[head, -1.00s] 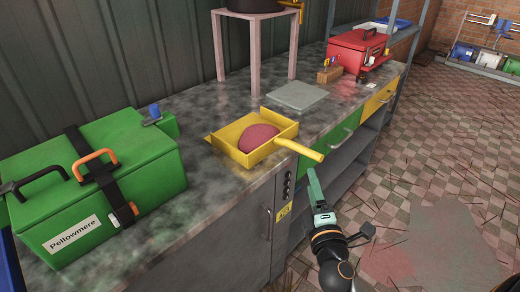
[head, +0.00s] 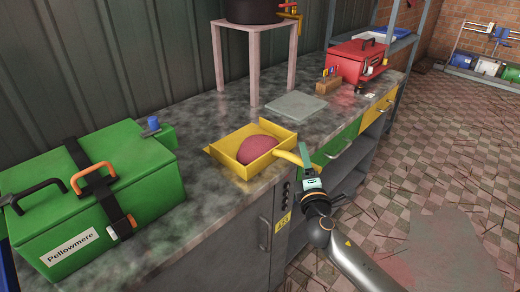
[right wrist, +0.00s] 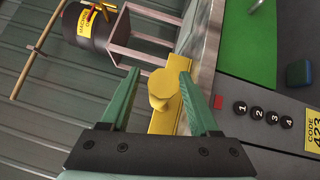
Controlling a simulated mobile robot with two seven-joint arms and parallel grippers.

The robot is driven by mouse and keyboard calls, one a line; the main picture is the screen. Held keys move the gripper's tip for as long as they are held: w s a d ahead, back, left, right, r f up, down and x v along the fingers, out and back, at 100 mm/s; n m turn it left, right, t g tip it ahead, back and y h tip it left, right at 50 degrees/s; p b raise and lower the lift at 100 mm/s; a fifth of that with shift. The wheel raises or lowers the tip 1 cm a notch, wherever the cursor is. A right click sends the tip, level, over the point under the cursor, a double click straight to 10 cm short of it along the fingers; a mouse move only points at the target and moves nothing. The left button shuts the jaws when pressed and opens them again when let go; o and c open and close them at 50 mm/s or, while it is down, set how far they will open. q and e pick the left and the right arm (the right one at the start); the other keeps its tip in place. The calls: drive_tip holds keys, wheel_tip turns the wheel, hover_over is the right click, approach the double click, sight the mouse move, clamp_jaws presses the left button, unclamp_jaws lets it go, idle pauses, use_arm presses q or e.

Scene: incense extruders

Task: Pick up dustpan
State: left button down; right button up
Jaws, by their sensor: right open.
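The yellow dustpan (head: 235,158) lies on the dark stone worktop, with a dull red rounded lump (head: 255,150) in its pan. Its handle (head: 287,157) sticks out over the worktop's front edge. My right gripper (head: 305,158) is at the handle's end in the head view. In the right wrist view my right gripper (right wrist: 158,98) is open, and the dustpan handle (right wrist: 165,90) shows end-on between its two green fingers, with no clear contact. My left gripper is not in view.
A large green toolbox (head: 150,195) stands on the worktop at left. A pinkish stool (head: 254,60) with a dark drum, a grey slab (head: 296,106) and a red toolbox (head: 357,62) stand farther back. Drawers line the worktop's front. Tiled floor lies to the right.

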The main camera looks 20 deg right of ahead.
drive_tip(key=shift+w+d, duration=0.25)
drive_tip(key=shift+w, duration=0.3)
clamp_jaws()
drive_tip(key=shift+r, duration=0.1)
